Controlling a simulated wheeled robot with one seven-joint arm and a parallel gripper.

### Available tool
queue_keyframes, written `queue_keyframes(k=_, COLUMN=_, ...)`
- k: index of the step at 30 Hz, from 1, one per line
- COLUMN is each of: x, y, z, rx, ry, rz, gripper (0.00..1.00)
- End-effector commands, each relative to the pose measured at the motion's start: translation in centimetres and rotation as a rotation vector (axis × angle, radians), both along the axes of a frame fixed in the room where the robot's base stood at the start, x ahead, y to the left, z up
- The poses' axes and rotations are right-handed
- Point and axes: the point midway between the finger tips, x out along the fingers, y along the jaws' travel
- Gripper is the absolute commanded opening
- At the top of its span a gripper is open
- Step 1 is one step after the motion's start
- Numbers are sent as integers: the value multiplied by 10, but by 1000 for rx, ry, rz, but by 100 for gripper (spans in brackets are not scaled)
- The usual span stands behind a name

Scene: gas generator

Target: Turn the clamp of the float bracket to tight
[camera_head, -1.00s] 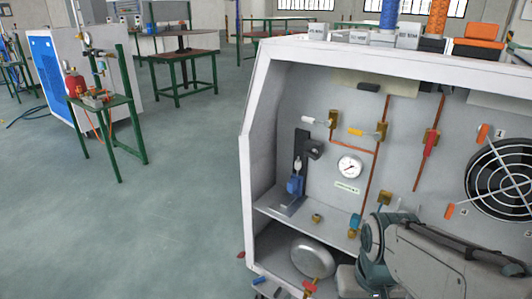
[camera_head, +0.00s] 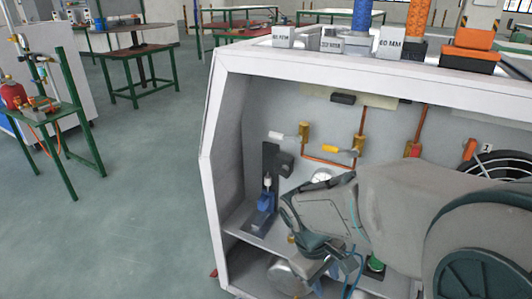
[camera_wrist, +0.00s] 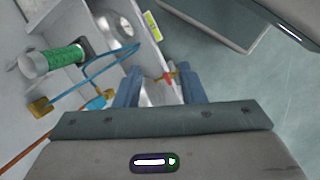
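The float bracket (camera_head: 269,160) stands upright inside the left part of the white cabinet in the head view. A dark block (camera_head: 285,163), which looks like its clamp, sticks out to the right. A blue part (camera_head: 266,201) sits low on the bracket. I cannot tell the clamp's setting. My arm reaches in from the right, and its wrist is right of and below the bracket. In the wrist view my gripper (camera_wrist: 160,74) has its two blue fingers apart with nothing held between them. The bracket is not recognisable there.
The white cabinet frame (camera_head: 212,150) borders the left side. Valves with white (camera_head: 277,135) and yellow (camera_head: 336,150) handles are above. Open floor lies left.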

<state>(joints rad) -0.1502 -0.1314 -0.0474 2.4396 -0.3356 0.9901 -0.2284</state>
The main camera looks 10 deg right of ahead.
Motion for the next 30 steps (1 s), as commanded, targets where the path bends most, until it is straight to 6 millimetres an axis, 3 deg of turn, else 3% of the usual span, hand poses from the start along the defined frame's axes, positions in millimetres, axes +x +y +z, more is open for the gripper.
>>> queue_keyframes(k=1, x=7, y=-5, z=9, rx=-61, ry=74, rz=117, gripper=36)
queue_keyframes(k=7, x=43, y=-27, z=21, rx=-320, ry=360, rz=592, gripper=36)
queue_keyframes(k=14, x=106, y=-26, z=37, rx=-636, ry=721, rz=1115, gripper=36)
queue_keyframes(k=20, x=167, y=6, z=45, rx=-952, ry=1063, rz=1527, gripper=36)
queue_keyframes(k=24, x=203, y=45, z=42, rx=-1187, ry=1297, rz=1758, gripper=36)
queue_keyframes(k=30, x=231, y=93, z=29, rx=-1452, ry=1537, rz=1943, gripper=36)
